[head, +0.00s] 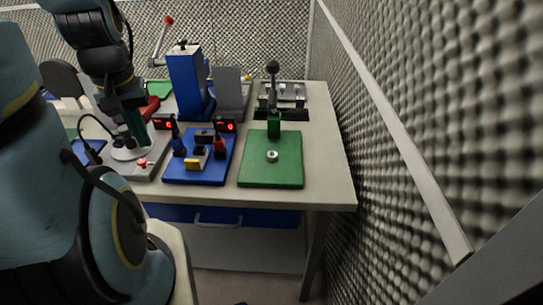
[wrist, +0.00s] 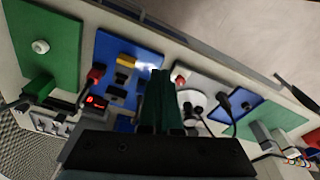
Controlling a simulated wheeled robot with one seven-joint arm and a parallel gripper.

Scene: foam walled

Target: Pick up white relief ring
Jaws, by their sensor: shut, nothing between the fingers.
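The white relief ring (head: 272,156) is a small pale ring with a dark centre. It lies on the green board (head: 285,180) at the right front of the table. In the wrist view the ring (wrist: 40,46) shows at the upper left, on the green board (wrist: 70,60). My gripper (head: 135,138) is at the left of the table, above or beside a white round dish (head: 127,154), well away from the ring. In the wrist view its dark green fingers (wrist: 160,75) are together with nothing between them. The ring is unobstructed in both views.
A blue board (head: 205,176) with several small blocks lies between my gripper and the green board. A tall blue block (head: 186,82) stands behind. A foam wall (head: 430,120) rises on the right.

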